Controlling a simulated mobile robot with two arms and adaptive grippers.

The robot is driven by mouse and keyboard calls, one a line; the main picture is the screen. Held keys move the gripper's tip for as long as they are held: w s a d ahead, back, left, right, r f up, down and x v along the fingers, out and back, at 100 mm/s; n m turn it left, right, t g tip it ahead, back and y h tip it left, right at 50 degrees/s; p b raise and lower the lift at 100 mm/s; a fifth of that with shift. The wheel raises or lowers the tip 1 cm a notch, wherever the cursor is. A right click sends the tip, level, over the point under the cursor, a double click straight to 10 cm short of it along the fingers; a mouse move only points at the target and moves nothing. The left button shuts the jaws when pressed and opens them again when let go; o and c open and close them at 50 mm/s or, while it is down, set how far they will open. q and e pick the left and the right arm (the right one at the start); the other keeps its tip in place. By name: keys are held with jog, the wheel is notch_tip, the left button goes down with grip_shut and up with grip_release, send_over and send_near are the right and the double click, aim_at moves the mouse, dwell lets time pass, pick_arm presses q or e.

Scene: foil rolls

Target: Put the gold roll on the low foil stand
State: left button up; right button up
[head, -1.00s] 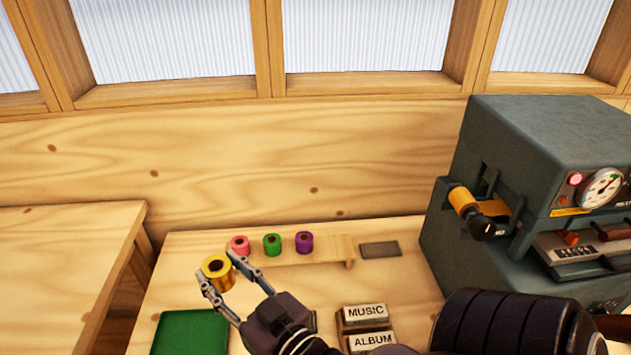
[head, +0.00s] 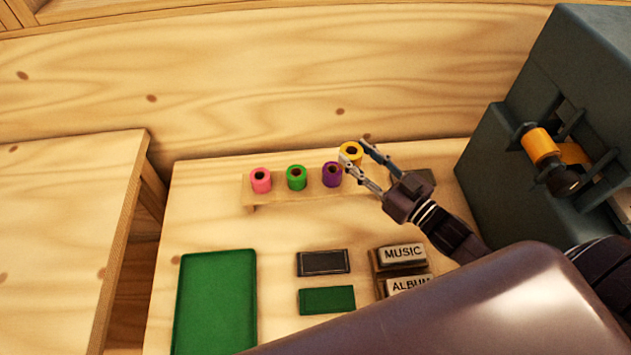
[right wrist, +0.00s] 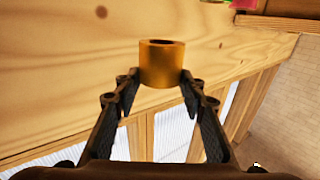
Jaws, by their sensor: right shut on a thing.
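The gold roll (head: 350,153) is between the fingertips of my right gripper (head: 365,168), which is shut on it. In the head view it appears at the right end of the low foil stand (head: 250,190), beside the purple roll; I cannot tell whether it touches the stand. In the right wrist view the gold roll (right wrist: 162,65) sits upright between the fingers (right wrist: 160,80). Pink (head: 261,180), green (head: 296,177) and purple (head: 332,174) rolls stand on the wooden stand. My left gripper is not in view.
A grey machine (head: 510,150) with an orange-gold roll (head: 540,146) stands at the right. A green tray (head: 215,300), a dark block (head: 323,262), a green block (head: 327,300) and MUSIC (head: 403,253) and ALBUM labels lie in front.

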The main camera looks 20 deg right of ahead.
jog(key=shift+n+g+y, duration=0.3)
jog(key=shift+y, duration=0.1)
jog(key=d+f, duration=0.1)
jog(key=d, duration=0.1)
jog(key=w+d+f, duration=0.1)
jog(key=d+f, duration=0.1)
jog(key=w+d+f, duration=0.1)
jog(key=d+f, duration=0.1)
jog(key=shift+d+f, duration=0.2)
jog(key=shift+d, duration=0.1)
jog(key=shift+f, duration=0.6)
notch_tip(320, 180, down, 4)
jog(key=shift+r+b, duration=0.2)
jog(key=shift+b, duration=0.1)
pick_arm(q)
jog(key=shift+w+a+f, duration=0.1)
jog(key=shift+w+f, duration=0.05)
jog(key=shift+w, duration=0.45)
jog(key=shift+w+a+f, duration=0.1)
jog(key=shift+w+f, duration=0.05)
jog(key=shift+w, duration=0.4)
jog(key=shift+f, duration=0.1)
pick_arm(e)
jog(key=shift+f, duration=0.1)
jog(key=o, duration=1.2)
jog(key=shift+f, duration=0.1)
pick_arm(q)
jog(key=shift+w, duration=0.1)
